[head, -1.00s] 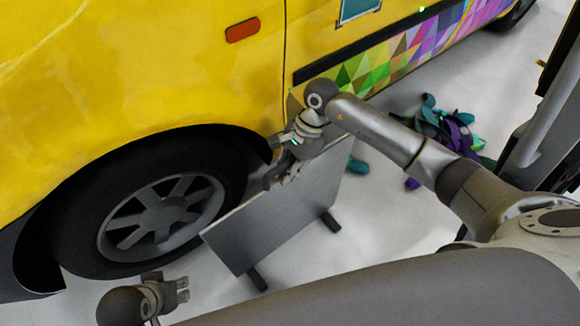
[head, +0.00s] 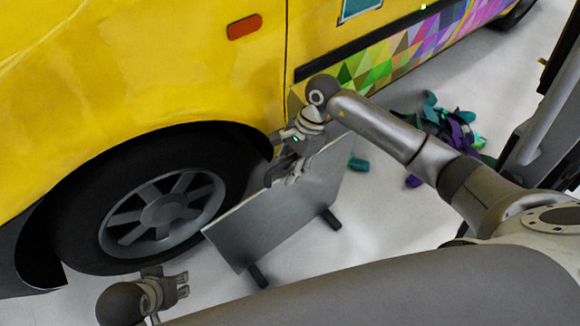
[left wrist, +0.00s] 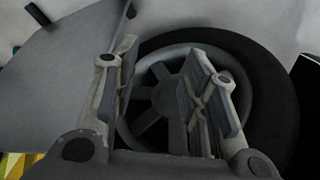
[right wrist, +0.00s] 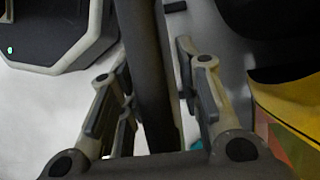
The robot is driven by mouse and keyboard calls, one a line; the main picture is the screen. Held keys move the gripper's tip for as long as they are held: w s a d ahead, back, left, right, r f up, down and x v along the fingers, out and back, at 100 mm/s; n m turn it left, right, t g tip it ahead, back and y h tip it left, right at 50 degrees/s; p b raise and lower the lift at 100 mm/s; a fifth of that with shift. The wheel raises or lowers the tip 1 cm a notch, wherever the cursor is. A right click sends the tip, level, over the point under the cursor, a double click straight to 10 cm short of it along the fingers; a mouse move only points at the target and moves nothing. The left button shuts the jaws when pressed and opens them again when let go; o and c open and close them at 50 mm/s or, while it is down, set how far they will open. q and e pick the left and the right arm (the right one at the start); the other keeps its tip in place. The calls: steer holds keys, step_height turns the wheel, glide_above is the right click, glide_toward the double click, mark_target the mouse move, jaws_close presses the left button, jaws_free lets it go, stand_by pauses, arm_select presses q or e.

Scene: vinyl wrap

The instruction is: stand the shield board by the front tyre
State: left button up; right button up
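The shield board (head: 290,205) is a grey flat panel standing upright on two dark feet beside the front tyre (head: 85,225). Its near left corner overlaps the wheel's edge in the head view. My right gripper (head: 284,176) is at the board's top edge. In the right wrist view its fingers (right wrist: 155,95) are apart, on either side of the board's dark edge (right wrist: 143,50), with a narrow gap showing. My left gripper (head: 184,284) is open and empty in front of the tyre. The left wrist view shows the board (left wrist: 70,65) and tyre (left wrist: 270,95) beyond its fingers (left wrist: 163,95).
The yellow vehicle (head: 130,70) fills the upper left, close behind the board. Purple and teal scraps (head: 450,135) lie on the floor to the right. Pale floor (head: 375,225) is clear between the board and my right arm.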

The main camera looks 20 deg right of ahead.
steer(key=v, duration=0.7)
steer(key=shift+d+r+p, duration=0.1)
steer(key=shift+r+p, duration=0.1)
steer(key=shift+p, duration=0.15)
arm_select(q)
steer(key=x, duration=0.3)
steer(key=shift+s+f, duration=0.3)
steer(key=shift+f, duration=0.1)
